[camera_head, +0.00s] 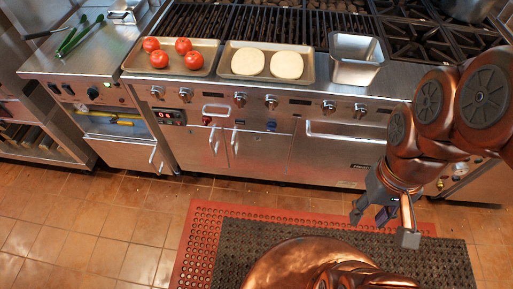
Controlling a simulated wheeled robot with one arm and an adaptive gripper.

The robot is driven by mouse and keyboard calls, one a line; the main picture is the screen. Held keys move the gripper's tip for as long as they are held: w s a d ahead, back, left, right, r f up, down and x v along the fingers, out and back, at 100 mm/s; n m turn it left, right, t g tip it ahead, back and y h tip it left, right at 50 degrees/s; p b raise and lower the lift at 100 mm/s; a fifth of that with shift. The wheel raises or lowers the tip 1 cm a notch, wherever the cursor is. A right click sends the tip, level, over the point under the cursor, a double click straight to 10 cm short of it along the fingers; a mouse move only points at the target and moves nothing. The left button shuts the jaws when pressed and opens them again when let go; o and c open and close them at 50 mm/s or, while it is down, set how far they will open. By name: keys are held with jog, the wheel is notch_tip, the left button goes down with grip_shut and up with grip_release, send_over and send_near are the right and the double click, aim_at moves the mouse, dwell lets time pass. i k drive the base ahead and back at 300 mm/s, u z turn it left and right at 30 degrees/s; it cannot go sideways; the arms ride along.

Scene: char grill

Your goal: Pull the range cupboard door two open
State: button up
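The range front (340,150) has two steel cupboard doors side by side below its knobs. The left door (190,148) and the right door (262,153) look shut. Their upright bar handles, the left one (216,141) and the right one (234,142), stand close together at the meeting edges. No label shows which door is number two. My gripper (382,229) is at the right, over the floor mat, pointing down. Its fingers are spread and nothing is between them. It is well to the right of both handles and apart from them.
An oven door (335,155) with a horizontal handle is right of the doors. A tomato tray (138,67), a tray with two pale rounds (309,68) and a steel pan (358,73) stand above. A red-edged dark mat (235,245) lies on open tiled floor.

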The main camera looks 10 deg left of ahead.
aim_at(265, 152)
jog(key=u, duration=0.3)
jog(key=k, duration=0.4)
jog(key=u, duration=1)
jog(key=k, duration=0.95)
jog(key=u, duration=0.4)
jog(key=i, duration=1.45)
jog(key=z, duration=0.35)
